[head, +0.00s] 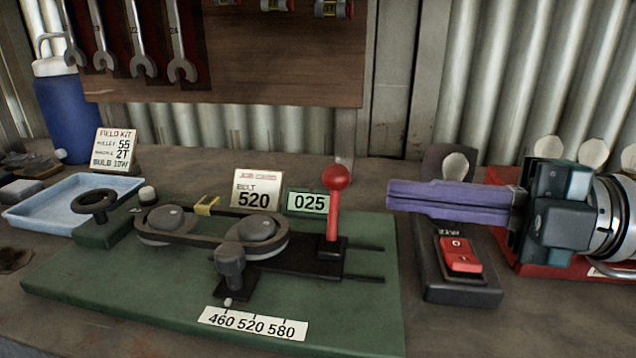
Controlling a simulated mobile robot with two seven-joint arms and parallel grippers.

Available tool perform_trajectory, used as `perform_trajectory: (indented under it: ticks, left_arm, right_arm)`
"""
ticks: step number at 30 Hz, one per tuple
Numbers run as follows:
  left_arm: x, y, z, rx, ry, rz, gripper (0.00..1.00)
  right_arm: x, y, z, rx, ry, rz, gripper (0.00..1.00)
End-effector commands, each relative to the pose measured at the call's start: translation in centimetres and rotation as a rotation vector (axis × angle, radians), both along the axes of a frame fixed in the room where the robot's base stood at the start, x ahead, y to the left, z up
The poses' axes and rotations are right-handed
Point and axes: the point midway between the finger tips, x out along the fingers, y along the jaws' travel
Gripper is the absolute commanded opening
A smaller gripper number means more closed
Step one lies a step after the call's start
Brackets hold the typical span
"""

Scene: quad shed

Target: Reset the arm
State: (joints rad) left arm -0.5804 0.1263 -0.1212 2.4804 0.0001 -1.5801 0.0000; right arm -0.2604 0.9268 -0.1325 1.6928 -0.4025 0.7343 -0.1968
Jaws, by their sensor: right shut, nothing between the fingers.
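My right gripper (392,196) comes in from the right. Its long purple fingers are closed together with nothing between them and point left over the bench. The fingertips are to the right of a red-knobbed lever (334,205), apart from it. The lever stands upright on a black slide block at the right end of a belt rig. The belt (192,236) loops around two grey pulleys on a green board (130,310). My left gripper is not in view.
A red rocker switch (460,254) on a black box is just below my right gripper. A blue tray (60,212), a blue bottle (70,105) and cards, including "BELT 520" (255,190), stand on the bench. Wrenches (140,42) hang on the back board.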

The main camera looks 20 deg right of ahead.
Motion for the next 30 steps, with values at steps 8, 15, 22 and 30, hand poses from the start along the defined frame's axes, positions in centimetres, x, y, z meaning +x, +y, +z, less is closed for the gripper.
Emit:
perform_trajectory:
  ticks: [8, 15, 22, 30]
  left_arm:
    - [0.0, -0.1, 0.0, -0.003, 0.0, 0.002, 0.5]
    - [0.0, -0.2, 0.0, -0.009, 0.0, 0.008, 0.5]
    - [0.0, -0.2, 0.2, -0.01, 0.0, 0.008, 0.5]
    - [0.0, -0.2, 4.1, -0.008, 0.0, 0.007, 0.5]
  right_arm:
    - [-0.8, -1.0, 0.1, 0.0, -0.001, 0.001, 0.0]
    - [-0.8, -1.0, 0.1, -0.001, -0.001, 0.0, 0.0]
    - [-0.6, -0.9, 0.3, 0.006, 0.004, -0.014, 0.0]
    - [2.5, -1.3, 2.2, 0.187, 0.195, -0.408, 0.0]
